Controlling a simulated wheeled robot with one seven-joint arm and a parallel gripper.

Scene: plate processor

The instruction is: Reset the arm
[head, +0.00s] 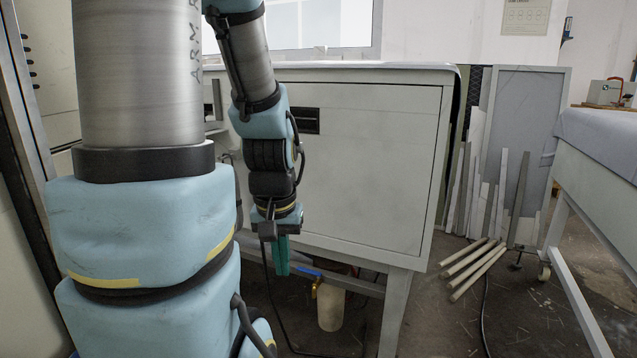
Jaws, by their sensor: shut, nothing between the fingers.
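My arm fills the left side of the head view, with light blue joints and grey metal links. Its far part hangs down in front of a grey cabinet. My gripper (281,256) points downward at the end of the arm, with green fingers pressed together. It is shut and holds nothing. It hangs in free air in front of the cabinet's lower edge.
The grey cabinet (370,165) with a dark recessed handle (305,121) stands behind my gripper. A pale container (331,308) stands below it. Loose bars (474,268) lie on the floor at right, near leaning panels (527,125). A covered table (600,150) stands far right.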

